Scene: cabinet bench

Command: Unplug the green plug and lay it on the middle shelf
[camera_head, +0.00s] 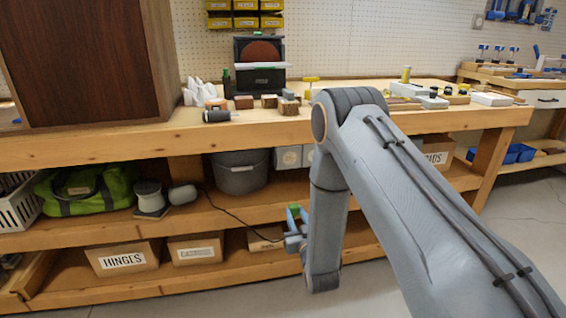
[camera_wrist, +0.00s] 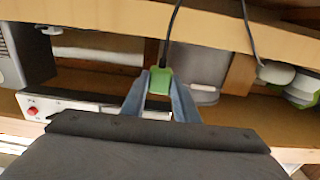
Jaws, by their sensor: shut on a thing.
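The green plug (camera_wrist: 160,80) is between the two fingers of my gripper (camera_wrist: 159,86), which are shut on it. A dark cord (camera_wrist: 171,25) runs from the plug up past a wooden shelf edge. In the head view the plug (camera_head: 294,211) shows as a small green block at my gripper (camera_head: 293,234), in front of the lower shelves. The middle shelf (camera_head: 105,226) is the board with the bag and bucket on it. A white power strip (camera_wrist: 75,106) with a red switch lies partly behind my gripper. I cannot tell whether the plug touches it.
A green bag (camera_head: 85,190), a grey round-based device (camera_head: 149,198) and a grey bucket (camera_head: 240,173) stand on the middle shelf. Bare board shows along its front edge. Cardboard boxes, one marked HINGES (camera_head: 122,260), stand on the bottom shelf. The bench top overhangs above.

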